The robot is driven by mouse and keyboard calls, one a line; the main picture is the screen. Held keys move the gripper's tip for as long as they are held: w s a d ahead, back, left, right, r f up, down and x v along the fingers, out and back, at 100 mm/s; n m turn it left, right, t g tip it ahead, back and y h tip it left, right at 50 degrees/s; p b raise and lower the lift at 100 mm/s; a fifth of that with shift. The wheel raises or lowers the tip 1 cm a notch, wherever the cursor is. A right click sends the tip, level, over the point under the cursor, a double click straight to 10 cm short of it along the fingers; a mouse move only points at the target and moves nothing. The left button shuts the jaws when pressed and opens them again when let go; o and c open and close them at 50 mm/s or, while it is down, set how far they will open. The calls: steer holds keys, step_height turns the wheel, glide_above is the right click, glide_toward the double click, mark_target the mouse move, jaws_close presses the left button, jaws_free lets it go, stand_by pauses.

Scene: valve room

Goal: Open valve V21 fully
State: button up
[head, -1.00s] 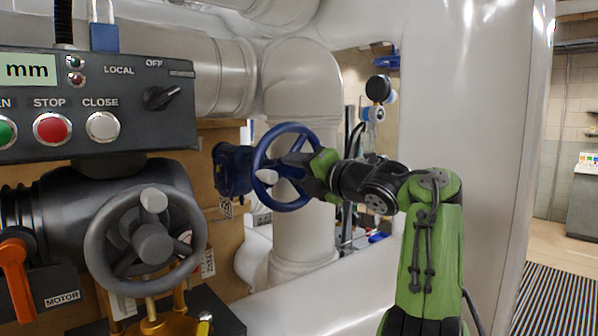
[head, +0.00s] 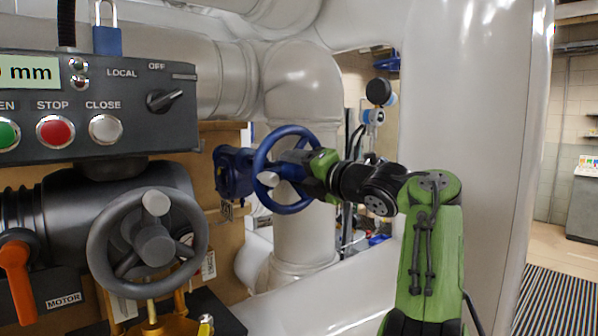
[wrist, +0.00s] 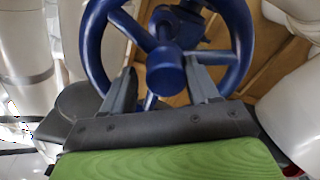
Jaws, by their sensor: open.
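A blue handwheel (head: 262,148) is mounted on a blue valve body (head: 233,172) in the middle of the head view, in front of pale pipework. Its rim, hub and spokes fill the top of the wrist view (wrist: 93,45). My gripper (head: 292,168) is at the wheel's face, with the fingertips partly hidden in the head view. In the wrist view my gripper (wrist: 163,75) is open, one grey finger on each side of the blue hub (wrist: 168,70). I cannot tell whether the fingers touch the spokes. No V21 tag is readable.
A grey handwheel (head: 103,273) with an orange lever (head: 16,275) stands at left. Above it is a dark control box (head: 135,130) with push-buttons and a LOCAL/OFF selector. Large pale pipes (head: 303,95) stand close behind the blue wheel. Open floor shows at far right.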

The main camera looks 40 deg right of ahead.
steer(key=shift+s+d+f+b, duration=0.3)
steer(key=shift+s+d+f, duration=0.05)
steer(key=shift+f, duration=0.2)
steer(key=s, duration=0.5)
steer(key=shift+r+b, duration=0.2)
steer(key=shift+b, duration=0.15)
steer(key=shift+w, duration=0.1)
steer(key=s, duration=0.6)
steer(key=shift+b, duration=0.3)
